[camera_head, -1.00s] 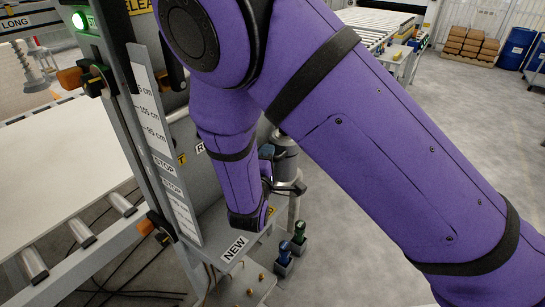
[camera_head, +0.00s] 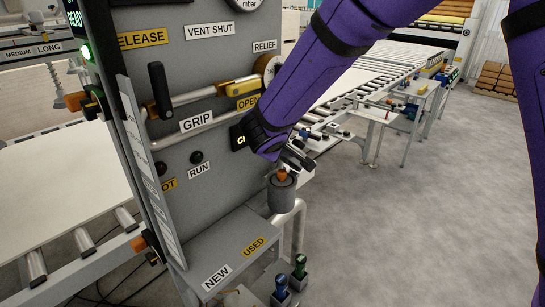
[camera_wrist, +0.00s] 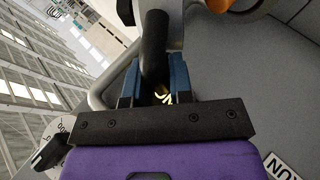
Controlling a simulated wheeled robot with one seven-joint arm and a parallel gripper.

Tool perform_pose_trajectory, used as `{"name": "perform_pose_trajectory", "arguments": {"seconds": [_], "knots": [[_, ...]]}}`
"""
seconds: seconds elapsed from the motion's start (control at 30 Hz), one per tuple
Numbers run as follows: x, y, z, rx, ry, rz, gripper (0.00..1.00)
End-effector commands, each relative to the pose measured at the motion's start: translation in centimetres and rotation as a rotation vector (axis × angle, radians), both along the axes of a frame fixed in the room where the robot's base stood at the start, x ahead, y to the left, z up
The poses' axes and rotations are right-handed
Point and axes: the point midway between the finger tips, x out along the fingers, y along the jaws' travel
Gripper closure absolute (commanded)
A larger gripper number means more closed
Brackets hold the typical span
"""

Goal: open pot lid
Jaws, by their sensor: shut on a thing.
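The grey cylindrical pot (camera_head: 282,198) stands on the right side of the machine panel. An orange piece (camera_head: 282,175) shows at its top. My gripper (camera_head: 290,148) is just above the pot in the head view, and my purple wrist partly hides the area. In the wrist view, the blue fingers of my gripper (camera_wrist: 154,88) are shut on a dark round handle (camera_wrist: 154,45). The handle runs up to a grey part (camera_wrist: 157,8), which looks like the lid, raised and tilted off the pot. The exact lid angle cannot be told.
The panel (camera_head: 222,105) carries levers, buttons and labels close to my wrist. Open floor (camera_head: 420,210) lies to the right.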

Motion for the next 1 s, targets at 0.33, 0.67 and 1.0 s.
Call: {"name": "perform_pose_trajectory", "arguments": {"seconds": [0.33,0.67,1.0], "knots": [[2.7,-2.2,1.6,0.149,0.181,-0.009,1.0],[4.9,-3.9,2.1,0.268,0.337,-0.01,1.0],[6.5,-5.1,2.0,0.357,0.457,-0.007,1.0]]}}
